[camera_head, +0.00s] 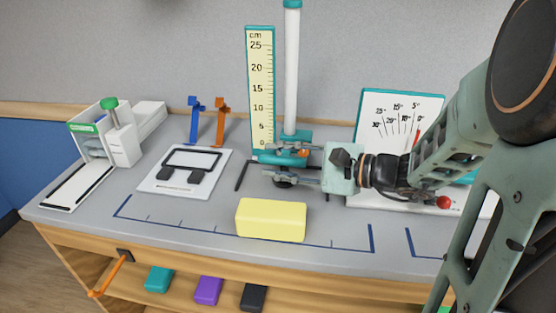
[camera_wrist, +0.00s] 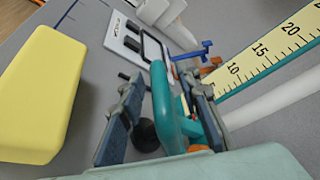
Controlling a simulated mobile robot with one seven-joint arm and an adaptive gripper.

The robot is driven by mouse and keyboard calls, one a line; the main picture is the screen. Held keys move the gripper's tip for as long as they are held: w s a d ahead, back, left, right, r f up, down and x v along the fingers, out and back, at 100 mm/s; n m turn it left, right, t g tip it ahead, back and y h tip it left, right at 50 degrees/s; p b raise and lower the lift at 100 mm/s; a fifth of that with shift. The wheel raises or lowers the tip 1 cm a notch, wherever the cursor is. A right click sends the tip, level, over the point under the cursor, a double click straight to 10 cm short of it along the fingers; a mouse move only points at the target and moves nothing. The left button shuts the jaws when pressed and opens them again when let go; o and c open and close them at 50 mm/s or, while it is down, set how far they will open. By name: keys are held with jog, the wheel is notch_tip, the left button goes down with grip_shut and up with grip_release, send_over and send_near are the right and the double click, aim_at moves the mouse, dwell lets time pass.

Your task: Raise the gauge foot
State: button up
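The height gauge has a yellow centimetre scale (camera_head: 262,85) beside a white column (camera_head: 291,75). The teal gauge foot (camera_head: 278,157) is low on the column, near the bottom of the scale. My gripper (camera_head: 291,164) reaches in from the right. In the wrist view my gripper (camera_wrist: 160,120) has its fingers apart on either side of the teal part, with a visible gap at the left finger. A dark round knob (camera_wrist: 145,135) shows behind. Contact at the right finger cannot be told.
A yellow block (camera_head: 271,220) lies in front of the gauge, close to my gripper. Blue and orange stands (camera_head: 220,120), a white board with a black frame (camera_head: 187,168) and a green-knobbed device (camera_head: 110,130) are left. An angle dial board (camera_head: 385,112) stands behind my arm.

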grip_shut()
notch_tip(320, 180, up, 23)
jog(key=p, duration=1.2)
jog(key=shift+f, duration=0.2)
jog(key=shift+o, duration=0.7)
grip_release()
jog(key=shift+d, duration=0.1)
jog(key=v, duration=1.2)
